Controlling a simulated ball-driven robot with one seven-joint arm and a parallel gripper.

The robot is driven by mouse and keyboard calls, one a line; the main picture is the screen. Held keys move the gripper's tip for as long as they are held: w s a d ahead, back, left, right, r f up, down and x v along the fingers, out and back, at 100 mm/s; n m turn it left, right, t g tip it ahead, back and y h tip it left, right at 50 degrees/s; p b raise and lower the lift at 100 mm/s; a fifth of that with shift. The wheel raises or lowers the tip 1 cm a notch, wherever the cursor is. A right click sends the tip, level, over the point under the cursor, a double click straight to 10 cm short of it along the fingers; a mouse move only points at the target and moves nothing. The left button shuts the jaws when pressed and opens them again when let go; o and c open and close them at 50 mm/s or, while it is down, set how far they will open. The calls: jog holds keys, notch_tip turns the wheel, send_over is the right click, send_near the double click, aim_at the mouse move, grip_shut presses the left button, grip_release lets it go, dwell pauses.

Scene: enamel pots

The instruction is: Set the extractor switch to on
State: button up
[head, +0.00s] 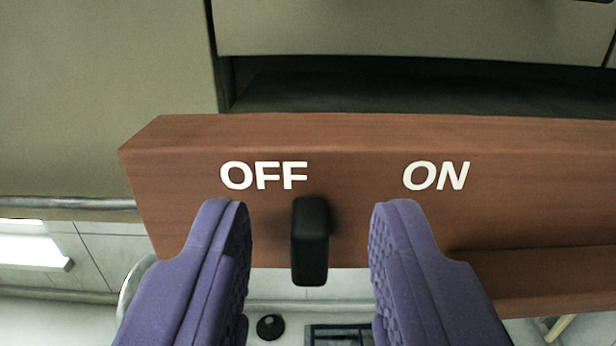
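The extractor switch is a black lever (310,242) on the front of a reddish-brown wooden panel (540,190). The panel carries white OFF lettering (264,176) on the left and white ON lettering (436,176) on the right. The lever hangs down just right of the OFF lettering and well left of ON. My gripper (309,240) has two purple ridged fingers, spread wide. One is on each side of the lever, with a visible gap to it on both sides. The gripper is open and holds nothing.
Beige cabinet fronts (400,28) stand above the panel, with a dark recess (420,90) between. Below the panel a pale surface shows a small round black thing (270,327) and a dark grid-like thing (338,335). A bright light strip (30,248) is at the lower left.

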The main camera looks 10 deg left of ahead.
jog(key=shift+w+a, duration=0.1)
jog(key=shift+w, duration=0.15)
jog(key=shift+c, duration=0.2)
grip_shut()
dwell(1.1)
